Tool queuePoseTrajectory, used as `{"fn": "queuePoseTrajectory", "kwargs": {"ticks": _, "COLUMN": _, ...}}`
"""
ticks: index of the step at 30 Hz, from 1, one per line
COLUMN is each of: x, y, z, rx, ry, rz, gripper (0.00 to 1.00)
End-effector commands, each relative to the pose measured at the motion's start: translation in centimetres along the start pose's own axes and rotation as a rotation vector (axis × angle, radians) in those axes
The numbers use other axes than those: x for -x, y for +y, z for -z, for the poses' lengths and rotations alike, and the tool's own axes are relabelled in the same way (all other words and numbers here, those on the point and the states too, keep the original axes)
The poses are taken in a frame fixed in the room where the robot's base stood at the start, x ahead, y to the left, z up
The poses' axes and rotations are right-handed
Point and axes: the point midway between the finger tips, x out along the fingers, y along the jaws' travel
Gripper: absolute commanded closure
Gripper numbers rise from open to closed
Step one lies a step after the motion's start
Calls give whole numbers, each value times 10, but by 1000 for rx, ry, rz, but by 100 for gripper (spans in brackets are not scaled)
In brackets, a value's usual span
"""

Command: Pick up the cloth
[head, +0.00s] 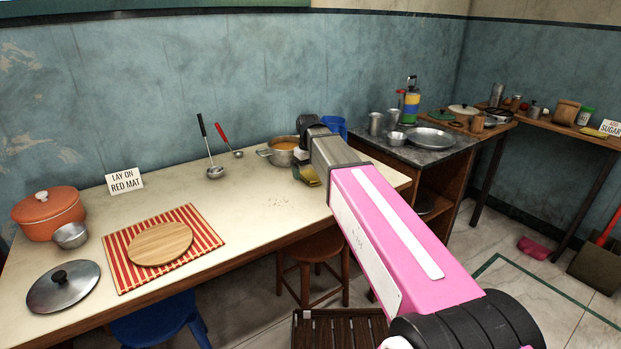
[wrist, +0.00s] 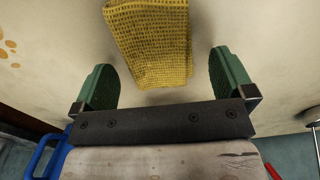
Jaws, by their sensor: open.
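The cloth (wrist: 150,40) is yellow with a dark checked weave. In the wrist view it lies on the pale tabletop at top centre, its near end between the fingertips, with clear space on both sides. In the head view only a yellow bit of the cloth (head: 311,179) shows, beneath my arm's end. My gripper (wrist: 160,64) is open and empty, with one green finger either side of the cloth. In the head view my arm hides most of the gripper and cloth. Whether the fingertips touch the table, I cannot tell.
A pot of orange food (head: 284,151) stands left of my gripper and a blue jug (head: 335,126) behind it. Two ladles (head: 214,171) rest further left. A wooden board (head: 160,244) lies on a red striped mat (head: 207,238). The tabletop between mat and gripper is mostly clear.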

Motion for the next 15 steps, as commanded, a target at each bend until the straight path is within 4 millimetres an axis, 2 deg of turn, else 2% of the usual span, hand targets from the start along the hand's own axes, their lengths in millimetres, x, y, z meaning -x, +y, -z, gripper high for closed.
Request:
{"fn": "queuePoseTrajectory", "kwargs": {"ticks": 3, "x": -9, "y": 0, "z": 0, "rx": 0, "ry": 1, "rz": 0, "gripper": 0}}
{"fn": "queuePoseTrajectory", "kwargs": {"ticks": 9, "x": -9, "y": 0, "z": 0, "rx": 0, "ry": 1, "rz": 0, "gripper": 0}}
{"fn": "queuePoseTrajectory", "kwargs": {"ticks": 10, "x": -9, "y": 0, "z": 0, "rx": 0, "ry": 1, "rz": 0, "gripper": 6}}
{"fn": "queuePoseTrajectory", "kwargs": {"ticks": 14, "x": -9, "y": 0, "z": 0, "rx": 0, "ry": 1, "rz": 0, "gripper": 49}}
{"fn": "queuePoseTrajectory", "kwargs": {"ticks": 15, "x": -9, "y": 0, "z": 0, "rx": 0, "ry": 1, "rz": 0, "gripper": 53}}
